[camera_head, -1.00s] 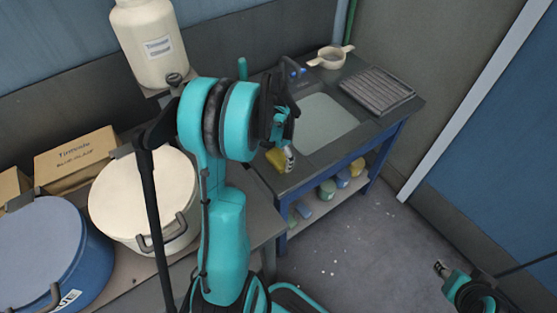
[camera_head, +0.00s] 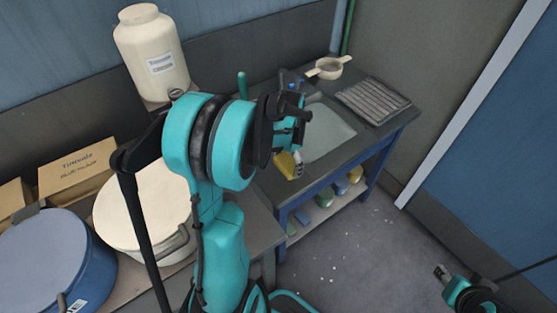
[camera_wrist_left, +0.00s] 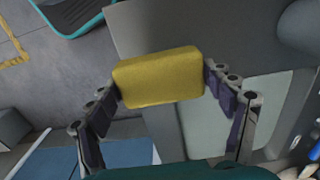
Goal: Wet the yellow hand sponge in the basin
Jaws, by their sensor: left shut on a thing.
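The yellow hand sponge (camera_head: 285,166) is held by my left gripper (camera_head: 293,167) at the near left side of the basin (camera_head: 334,136). In the left wrist view the sponge (camera_wrist_left: 158,77) sits between the two dark fingers, which touch its ends. The pale green basin (camera_wrist_left: 205,128) shows behind and below it there. The sponge appears above the counter level; its exact height is hard to tell. My right gripper (camera_head: 441,272) is at the lower right, over the floor and away from the counter; its fingers are too small to read.
A strainer (camera_head: 329,68) and a ribbed drying rack (camera_head: 373,100) are on the sink counter. Several sponges and tubs sit on the shelf below. A white pot (camera_head: 140,212), a blue pot (camera_head: 45,255), a box (camera_head: 75,172) and a jar (camera_head: 153,55) stand left.

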